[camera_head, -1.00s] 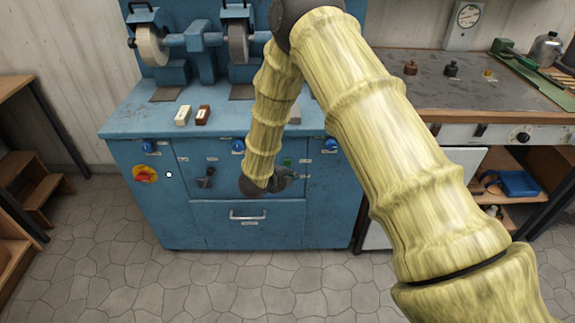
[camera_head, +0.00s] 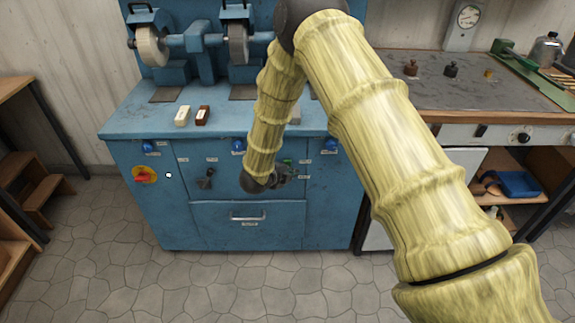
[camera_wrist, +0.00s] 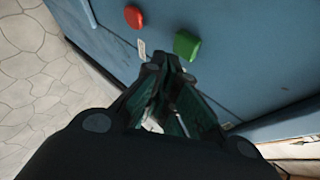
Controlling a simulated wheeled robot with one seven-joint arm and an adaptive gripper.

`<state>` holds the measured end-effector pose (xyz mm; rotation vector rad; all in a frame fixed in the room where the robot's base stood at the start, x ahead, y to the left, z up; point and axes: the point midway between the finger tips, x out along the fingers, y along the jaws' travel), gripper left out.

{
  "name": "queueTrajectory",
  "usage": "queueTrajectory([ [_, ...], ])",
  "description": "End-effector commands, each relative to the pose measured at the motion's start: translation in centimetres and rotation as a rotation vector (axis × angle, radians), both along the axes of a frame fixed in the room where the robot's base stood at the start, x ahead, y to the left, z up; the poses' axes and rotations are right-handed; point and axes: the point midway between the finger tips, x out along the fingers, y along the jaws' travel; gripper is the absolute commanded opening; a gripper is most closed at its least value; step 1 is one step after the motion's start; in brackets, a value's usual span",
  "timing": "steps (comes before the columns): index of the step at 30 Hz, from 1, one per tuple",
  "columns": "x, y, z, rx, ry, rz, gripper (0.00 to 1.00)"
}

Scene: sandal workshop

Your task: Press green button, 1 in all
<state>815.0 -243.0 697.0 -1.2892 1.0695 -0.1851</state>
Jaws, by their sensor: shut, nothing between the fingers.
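The green button (camera_wrist: 187,45) sticks out from the blue cabinet front in the wrist view. In the head view it is a small green spot (camera_head: 287,162) just above my gripper (camera_head: 289,174), mostly crowded by it. In the wrist view my gripper (camera_wrist: 166,62) is shut and empty, with its dark fingertips right beside the green button. I cannot tell whether they touch it. A red button (camera_wrist: 133,16) sits near it on the same panel, beyond a small white label.
The blue cabinet (camera_head: 250,212) carries grinding wheels, blue knobs, a drawer handle (camera_head: 248,216) and a red switch on a yellow disc (camera_head: 145,174). A workbench (camera_head: 470,88) stands at the right. Wooden steps (camera_head: 28,185) are at the left. The stone floor in front is clear.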

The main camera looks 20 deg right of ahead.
Motion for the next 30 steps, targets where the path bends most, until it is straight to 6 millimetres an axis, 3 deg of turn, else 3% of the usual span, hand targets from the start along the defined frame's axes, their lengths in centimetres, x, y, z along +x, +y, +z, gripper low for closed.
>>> queueTrajectory([
  [30, 0.71, -0.21, -0.01, 0.0, 0.0, 0.0, 0.0],
])
